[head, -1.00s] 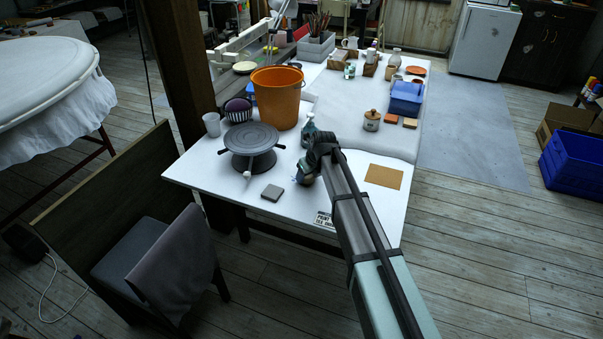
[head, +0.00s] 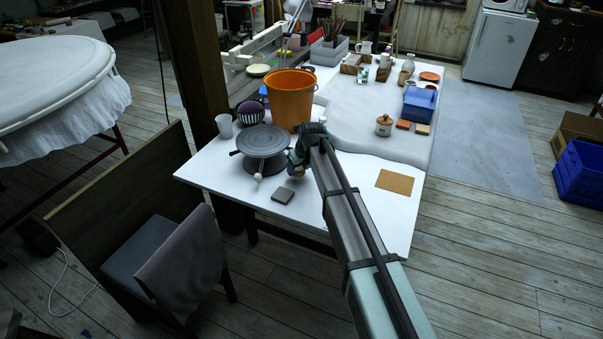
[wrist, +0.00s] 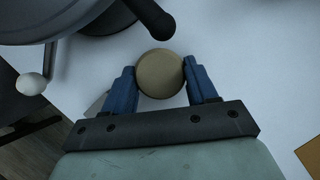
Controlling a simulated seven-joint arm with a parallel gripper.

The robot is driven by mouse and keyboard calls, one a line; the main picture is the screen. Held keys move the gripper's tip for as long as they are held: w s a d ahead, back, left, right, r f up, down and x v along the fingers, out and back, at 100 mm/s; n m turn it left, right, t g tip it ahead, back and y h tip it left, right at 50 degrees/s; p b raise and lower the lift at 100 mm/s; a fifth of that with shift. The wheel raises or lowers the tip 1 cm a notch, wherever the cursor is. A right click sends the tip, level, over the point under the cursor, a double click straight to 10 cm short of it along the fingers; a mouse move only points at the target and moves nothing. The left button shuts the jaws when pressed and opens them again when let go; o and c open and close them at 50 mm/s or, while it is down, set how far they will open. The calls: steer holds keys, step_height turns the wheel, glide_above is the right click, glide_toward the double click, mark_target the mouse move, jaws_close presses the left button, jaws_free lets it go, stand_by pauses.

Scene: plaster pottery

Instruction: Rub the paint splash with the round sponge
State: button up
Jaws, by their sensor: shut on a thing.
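My gripper (wrist: 162,84) is shut on the round sponge (wrist: 160,73), a tan disc with one blue finger on each side in the wrist view. In the head view my gripper (head: 296,163) is over the white table (head: 335,208), just right of the grey turntable (head: 262,139). The sponge cannot be made out there, and I cannot tell whether it touches the table. I cannot make out the paint splash in either view now; my arm covers part of the table.
The turntable's dark handle (wrist: 150,15) reaches close to the sponge. A grey square (head: 283,196) lies in front of my gripper, a tan board (head: 395,182) to the right. An orange bucket (head: 291,98) stands behind, a lidded jar (head: 383,126) back right.

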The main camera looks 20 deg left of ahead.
steer(key=shift+r, duration=2.8)
